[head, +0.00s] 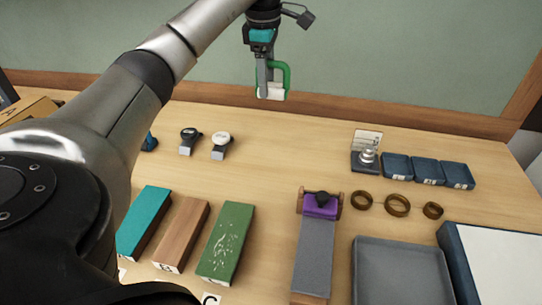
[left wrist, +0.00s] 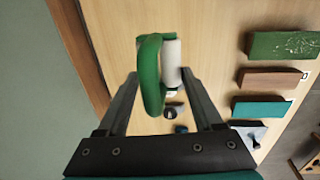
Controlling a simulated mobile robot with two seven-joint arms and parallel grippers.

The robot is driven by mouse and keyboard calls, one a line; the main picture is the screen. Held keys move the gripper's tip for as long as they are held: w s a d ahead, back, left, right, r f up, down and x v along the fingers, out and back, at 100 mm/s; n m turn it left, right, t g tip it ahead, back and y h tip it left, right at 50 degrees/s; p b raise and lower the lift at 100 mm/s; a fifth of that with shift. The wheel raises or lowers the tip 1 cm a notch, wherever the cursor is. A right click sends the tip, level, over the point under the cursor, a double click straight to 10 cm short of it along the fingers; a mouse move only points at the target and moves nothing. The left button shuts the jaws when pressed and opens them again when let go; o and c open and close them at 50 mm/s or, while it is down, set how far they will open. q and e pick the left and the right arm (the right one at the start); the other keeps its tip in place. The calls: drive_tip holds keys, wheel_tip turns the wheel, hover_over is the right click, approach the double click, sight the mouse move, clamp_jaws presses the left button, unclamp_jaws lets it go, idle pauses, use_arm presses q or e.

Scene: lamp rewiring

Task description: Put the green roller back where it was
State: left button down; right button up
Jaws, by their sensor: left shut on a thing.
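The green roller (head: 286,76) has a green frame and a white cylinder. My left gripper (head: 267,84) is shut on it and holds it up above the back of the table, in front of the green wall. In the left wrist view the roller's green frame (left wrist: 148,72) sits between the fingertips (left wrist: 158,78), with the white cylinder beside it. Exactly where the fingers touch it cannot be told. My right gripper is not in view.
Two small tools with round heads (head: 190,141) (head: 220,145) lie on the wooden table below the roller. Teal (head: 144,221), brown (head: 182,234) and green (head: 227,241) blocks lie in front. Rings (head: 397,205), small blue trays (head: 397,166) and a grey tray (head: 400,270) are right. The middle back is clear.

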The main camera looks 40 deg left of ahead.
use_arm(q)
drive_tip(key=shift+f+b, duration=1.85)
drive_tip(key=shift+f, duration=7.9)
drive_tip(key=shift+f, duration=0.1)
drive_tip(key=shift+c, duration=1.4)
unclamp_jaws()
drive_tip(key=shift+o, duration=1.2)
